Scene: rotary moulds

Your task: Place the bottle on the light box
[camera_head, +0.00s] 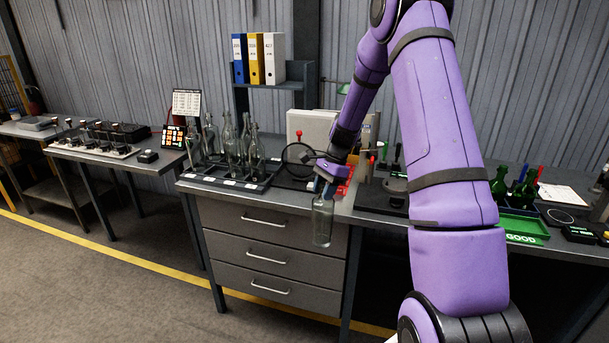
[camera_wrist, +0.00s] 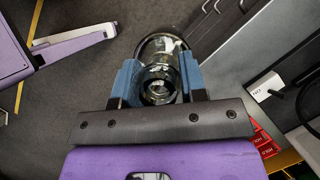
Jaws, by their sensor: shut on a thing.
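A clear glass bottle (camera_head: 322,222) hangs upright from my gripper (camera_head: 325,184), in front of the drawer bench's front edge and beside its drawers. In the wrist view I look down on the bottle's neck and shoulder (camera_wrist: 160,52). The blue fingers of my gripper (camera_wrist: 160,82) are shut on the neck from both sides. A pale upright panel (camera_head: 312,127) stands at the back of the bench behind my gripper; it may be the light box, but my arm partly hides it.
A dark rack (camera_head: 205,178) with several clear bottles stands on the bench, left of my gripper. A round magnifier ring (camera_head: 297,153) and red bins (camera_wrist: 265,140) are close by. The floor at left is clear.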

